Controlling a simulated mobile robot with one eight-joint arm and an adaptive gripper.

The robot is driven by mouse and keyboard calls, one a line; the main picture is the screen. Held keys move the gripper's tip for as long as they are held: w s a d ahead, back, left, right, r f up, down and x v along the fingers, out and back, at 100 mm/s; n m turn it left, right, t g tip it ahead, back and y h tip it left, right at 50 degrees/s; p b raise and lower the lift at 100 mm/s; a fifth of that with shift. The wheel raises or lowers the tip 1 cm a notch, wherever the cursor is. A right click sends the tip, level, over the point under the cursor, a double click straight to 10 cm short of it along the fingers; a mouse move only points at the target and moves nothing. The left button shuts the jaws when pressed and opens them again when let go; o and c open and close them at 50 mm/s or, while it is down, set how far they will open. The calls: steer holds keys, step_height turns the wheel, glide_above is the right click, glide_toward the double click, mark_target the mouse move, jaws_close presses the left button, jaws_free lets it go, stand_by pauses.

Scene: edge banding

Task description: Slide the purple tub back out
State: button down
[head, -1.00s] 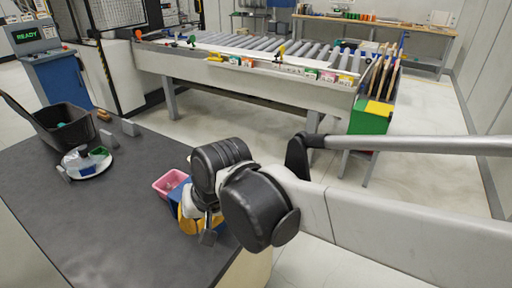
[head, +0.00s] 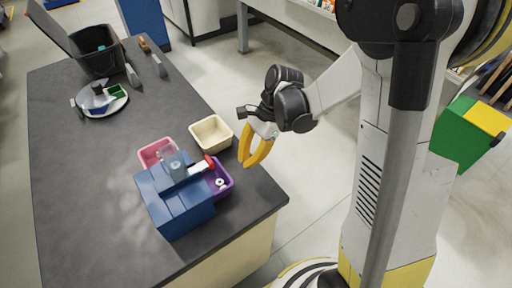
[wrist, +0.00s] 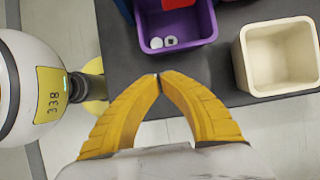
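The purple tub (head: 229,189) sits against the right side of the blue block-shaped fixture (head: 178,213) near the table's right edge. Its left part is hidden by the fixture and a red-tipped clear part on top. In the wrist view the tub (wrist: 204,32) is at top centre, with small white round pieces (wrist: 163,42) inside. My gripper (head: 245,163) is off the table's right edge, to the upper right of the tub. In the wrist view its yellow fingertips (wrist: 159,77) meet with nothing between them, just short of the tub's near wall and apparently not touching it.
A cream tub (head: 226,146) stands close behind the purple one, and a pink tub (head: 146,161) is behind the fixture. A black bin (head: 103,64), a round plate with items (head: 90,111) and small grey blocks (head: 160,66) are farther back. The table's left half (head: 75,190) is clear.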

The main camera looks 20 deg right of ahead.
steer(key=shift+s+a, duration=0.15)
steer(key=shift+a, duration=0.3)
steer(key=shift+s+a+f+b, duration=0.1)
steer(key=shift+s+a+f, duration=0.2)
steer(key=shift+a, duration=0.8)
steer(key=shift+s+a+f+b, duration=0.15)
steer(key=shift+s+a+f, duration=0.15)
steer(key=shift+a, duration=0.8)
steer(key=shift+s+a+f+b, duration=0.1)
steer(key=shift+s+a+f, duration=0.2)
steer(key=shift+a, duration=0.8)
steer(key=shift+s+f+b, duration=0.1)
steer(key=shift+f+b, duration=1)
steer(key=shift+f, duration=0.15)
steer(key=shift+w+d+f, duration=0.1)
steer(key=shift+w+d, duration=0.3)
steer(key=shift+d, duration=0.85)
steer(key=shift+w+d+r, duration=0.1)
steer(key=shift+w+d, duration=0.3)
steer(key=shift+d, duration=0.85)
steer(key=shift+w+d+f, duration=0.1)
steer(key=shift+w+d, duration=0.3)
steer(key=shift+d, duration=0.85)
steer(key=shift+w+d+b, duration=0.15)
steer(key=shift+w+d, duration=0.05)
steer(key=shift+d, duration=0.55)
steer(key=shift+w+d+b, duration=0.15)
steer(key=shift+d, duration=0.6)
